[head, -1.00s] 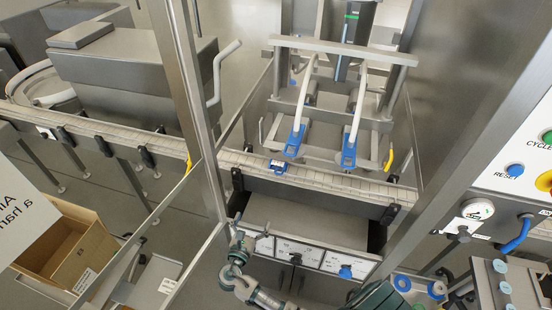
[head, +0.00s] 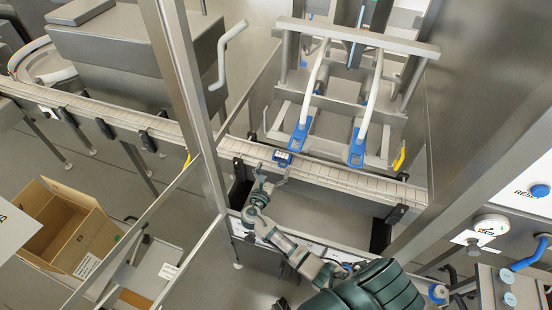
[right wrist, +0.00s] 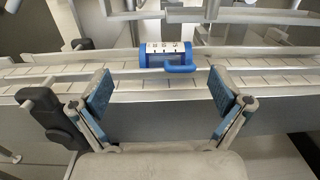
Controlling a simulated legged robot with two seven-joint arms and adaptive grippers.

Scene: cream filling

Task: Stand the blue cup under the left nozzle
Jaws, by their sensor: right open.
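The blue cup (head: 283,158) with a white marked band sits on the conveyor belt, just left of and in front of the left nozzle (head: 301,134). The right nozzle (head: 356,150) hangs further right. My right gripper (head: 270,178) is open and empty at the near side of the belt. In the wrist view its fingers (right wrist: 160,84) are spread wide, with the cup beyond and between them, apart from both. My left gripper is not in view.
The conveyor (head: 335,175) has a raised near rail and dark brackets along it. A metal frame post (head: 185,100) stands left of my right arm. An open cardboard box (head: 70,230) is at lower left. A control panel is at right.

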